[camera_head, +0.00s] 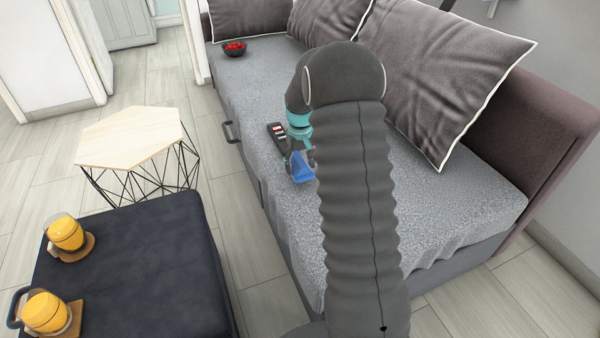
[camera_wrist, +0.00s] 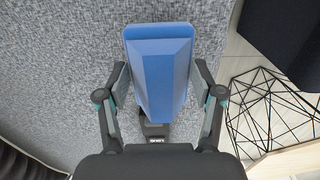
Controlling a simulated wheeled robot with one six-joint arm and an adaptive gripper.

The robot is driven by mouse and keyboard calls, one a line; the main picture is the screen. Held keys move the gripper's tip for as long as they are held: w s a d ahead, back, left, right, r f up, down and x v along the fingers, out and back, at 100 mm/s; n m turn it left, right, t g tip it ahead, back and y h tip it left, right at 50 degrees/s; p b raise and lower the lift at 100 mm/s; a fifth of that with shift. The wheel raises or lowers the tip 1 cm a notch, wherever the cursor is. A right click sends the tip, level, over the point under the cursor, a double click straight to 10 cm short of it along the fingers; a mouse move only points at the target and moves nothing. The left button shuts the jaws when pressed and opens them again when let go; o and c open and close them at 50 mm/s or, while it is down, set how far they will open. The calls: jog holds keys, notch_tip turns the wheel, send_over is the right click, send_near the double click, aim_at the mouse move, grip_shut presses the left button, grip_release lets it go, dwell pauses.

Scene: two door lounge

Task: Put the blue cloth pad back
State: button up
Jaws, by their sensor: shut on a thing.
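The blue cloth pad (camera_wrist: 160,75) is a blue wedge-like block between the two fingers of my gripper (camera_wrist: 160,95) in the wrist view. The fingers press on its two sides. In the head view the pad (camera_head: 301,168) shows low over the grey sofa seat (camera_head: 260,100), with my gripper (camera_head: 299,150) around its top. My arm hides part of the pad there. I cannot tell whether the pad touches the seat.
A red-filled bowl (camera_head: 236,48) and cushions (camera_head: 430,70) are farther back. A hexagonal wooden table (camera_head: 130,135) and a dark ottoman (camera_head: 135,270) with two orange drinks stand left of the sofa.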

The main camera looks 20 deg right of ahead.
aim_at(300, 173)
jog(key=shift+f, duration=1.85)
jog(key=shift+f, duration=0.2)
jog(key=o, duration=1.2)
jog(key=shift+r, duration=0.15)
